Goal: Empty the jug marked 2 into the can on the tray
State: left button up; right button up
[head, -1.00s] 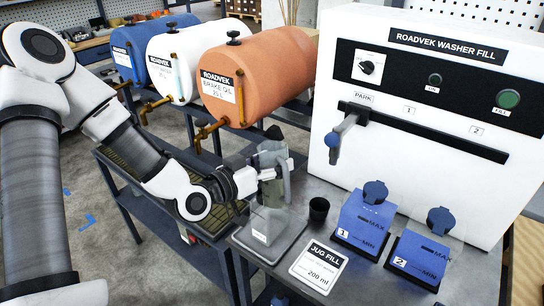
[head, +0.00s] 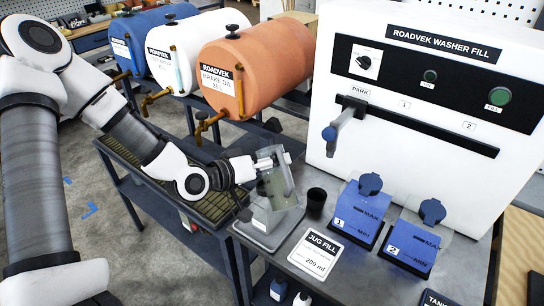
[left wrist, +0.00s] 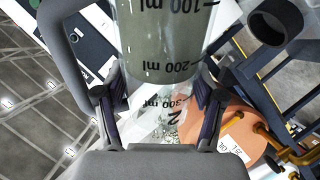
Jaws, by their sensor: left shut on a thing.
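My left gripper (head: 268,163) is shut on a clear jug (head: 280,190) and holds it tilted above a grey base with a small white label (head: 262,226). In the left wrist view the gripper (left wrist: 160,112) has a finger on each side of the jug (left wrist: 168,45). That view shows volume marks and a 2 on its wall. Greyish contents fill the part near the 100 and 200 ml marks. A small dark open cup (head: 316,203) stands just right of the jug. I cannot tell which thing is the can on the tray. My right gripper is out of view.
Blue bottles marked 1 (head: 358,215) and 2 (head: 416,240) stand at the right, before the white washer-fill cabinet (head: 440,110). A jug fill card (head: 316,252) lies on the bench. Orange (head: 262,72), white and blue drums stand behind, above a slatted rack (head: 160,165).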

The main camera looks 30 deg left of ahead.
aim_at(269, 170)
pick_arm(q)
jog(key=shift+f+n+g+h, duration=0.4)
jog(key=shift+f+n, duration=0.1)
jog(key=shift+n, duration=0.3)
jog(key=shift+w+a+f+n+g+b, duration=0.2)
jog(key=shift+f+n+g+b, duration=0.1)
jog(key=shift+f+n, duration=0.3)
jog(key=shift+a+f+n+h+b, duration=0.1)
jog(key=shift+f+n+h+b, duration=0.2)
jog(key=shift+n+h, duration=0.1)
jog(key=shift+w+a+f+n+g+h+b, duration=0.25)
jog(key=shift+n+g+h+b, duration=0.25)
jog(key=shift+n+b, duration=0.35)
jog(key=shift+a+f, duration=0.1)
jog(key=shift+w+n, duration=0.1)
jog(key=shift+n, duration=0.25)
jog(key=shift+w+a+r+n+g+h+p, duration=0.1)
jog(key=shift+a+r+n+g+h+p, duration=0.25)
jog(key=shift+p, duration=0.65)
jog(key=shift+w+n+h+p, duration=0.15)
jog(key=shift+n+h+p, duration=0.25)
jog(key=shift+p, duration=0.95)
